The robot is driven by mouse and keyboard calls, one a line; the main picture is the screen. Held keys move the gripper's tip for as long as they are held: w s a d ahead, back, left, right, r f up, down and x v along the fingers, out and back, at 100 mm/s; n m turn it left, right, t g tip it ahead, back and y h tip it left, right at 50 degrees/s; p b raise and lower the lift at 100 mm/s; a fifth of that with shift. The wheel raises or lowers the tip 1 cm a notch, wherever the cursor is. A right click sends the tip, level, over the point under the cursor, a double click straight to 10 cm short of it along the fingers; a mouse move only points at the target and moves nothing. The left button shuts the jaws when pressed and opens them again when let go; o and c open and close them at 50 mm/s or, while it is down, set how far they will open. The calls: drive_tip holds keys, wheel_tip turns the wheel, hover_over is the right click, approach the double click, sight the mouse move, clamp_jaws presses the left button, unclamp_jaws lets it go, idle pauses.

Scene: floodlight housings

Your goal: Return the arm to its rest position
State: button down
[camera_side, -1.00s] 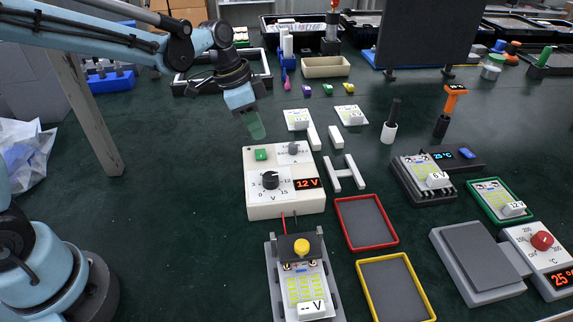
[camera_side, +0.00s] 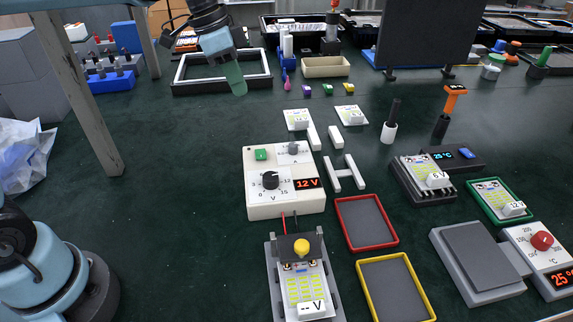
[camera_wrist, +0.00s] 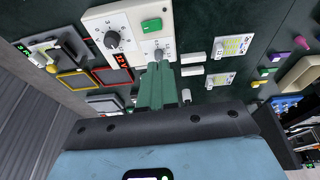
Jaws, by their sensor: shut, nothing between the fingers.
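My gripper (camera_side: 236,80) hangs in the air at the upper middle of the side view, in front of the black-framed tray. Its green fingers are together and hold nothing. In the wrist view my gripper (camera_wrist: 158,68) also shows its fingers closed, pointing toward the white power supply. The power supply (camera_side: 285,205) stands on the dark green table below and reads 12 V; it also shows in the wrist view (camera_wrist: 100,18). Most of my arm is out of the side view; only its wrist end and its base at lower left show.
Below the power supply is a test fixture (camera_side: 272,290) with a yellow knob. Red (camera_side: 340,222) and yellow (camera_side: 366,297) trays lie beside it. A hot plate (camera_side: 475,255) stands at right, a black panel (camera_side: 425,35) at the back. The table's left middle is clear.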

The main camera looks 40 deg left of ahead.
drive_tip(key=s+a+f+n+t+y, duration=0.1)
drive_tip(key=s+f+n+t, duration=0.4)
drive_tip(key=s, duration=0.9)
drive_tip(key=n+y, duration=0.1)
drive_tip(key=n, duration=0.2)
drive_tip(key=shift+f+n+y, duration=0.3)
drive_tip(key=shift+f+n, duration=0.1)
